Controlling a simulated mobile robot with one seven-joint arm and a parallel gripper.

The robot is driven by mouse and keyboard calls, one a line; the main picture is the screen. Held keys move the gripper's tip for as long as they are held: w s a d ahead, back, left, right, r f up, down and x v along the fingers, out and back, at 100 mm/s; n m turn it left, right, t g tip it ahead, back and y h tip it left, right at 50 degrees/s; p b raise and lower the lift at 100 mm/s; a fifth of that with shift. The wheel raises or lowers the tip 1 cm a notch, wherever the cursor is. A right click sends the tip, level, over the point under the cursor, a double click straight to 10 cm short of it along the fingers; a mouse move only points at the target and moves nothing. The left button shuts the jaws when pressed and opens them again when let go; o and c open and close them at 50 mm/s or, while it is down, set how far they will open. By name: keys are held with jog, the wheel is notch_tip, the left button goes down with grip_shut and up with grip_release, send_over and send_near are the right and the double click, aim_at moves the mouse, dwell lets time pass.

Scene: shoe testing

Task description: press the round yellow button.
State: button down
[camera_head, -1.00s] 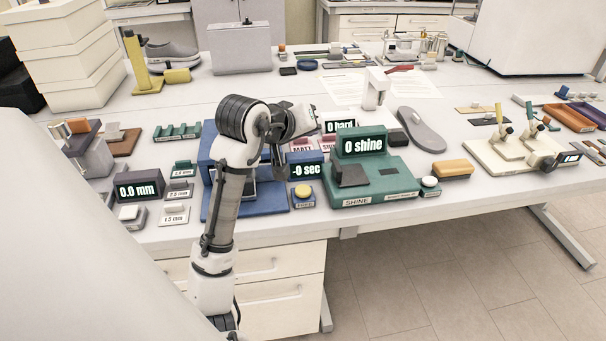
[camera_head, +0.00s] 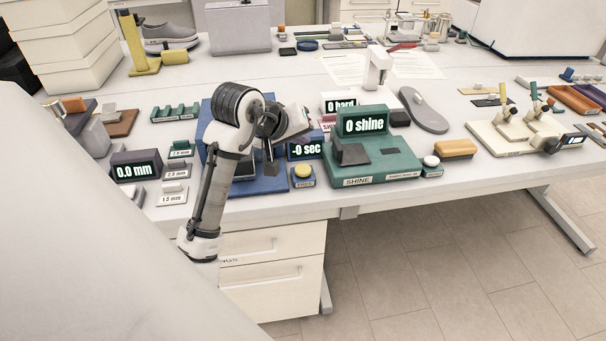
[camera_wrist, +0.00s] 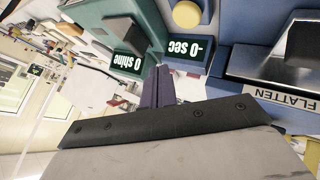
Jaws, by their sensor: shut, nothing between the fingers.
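The round yellow button (camera_head: 303,171) sits on a small blue base at the front of the bench, just below the "-0 sec" display (camera_head: 305,149). It also shows at the top edge of the wrist view (camera_wrist: 187,14). My gripper (camera_head: 271,168) points down, to the left of the button and apart from it, over the blue device (camera_head: 262,185). In the wrist view my fingers (camera_wrist: 160,84) are together and empty, with the button beyond their tips. The gripper hides part of the blue device.
The green SHINE device (camera_head: 375,165) stands close to the right of the button, with a small white button (camera_head: 431,161) beside it. The "0.0 mm" gauge (camera_head: 135,168) and small labelled blocks lie to the left. The bench's front edge is just before the button.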

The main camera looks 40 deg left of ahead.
aim_at(300, 171)
notch_tip(300, 171, down, 6)
jog(key=b, duration=0.3)
jog(key=shift+r, duration=0.15)
dwell(1.8)
jog(key=shift+f+b, duration=0.3)
jog(key=shift+f, duration=0.1)
jog(key=shift+f, duration=0.45)
dwell(0.7)
jog(key=shift+r, duration=0.15)
jog(key=shift+r+p, duration=0.6)
jog(key=shift+r, duration=0.15)
notch_tip(300, 171, up, 5)
jog(key=p, duration=0.4)
jog(key=shift+p, duration=0.3)
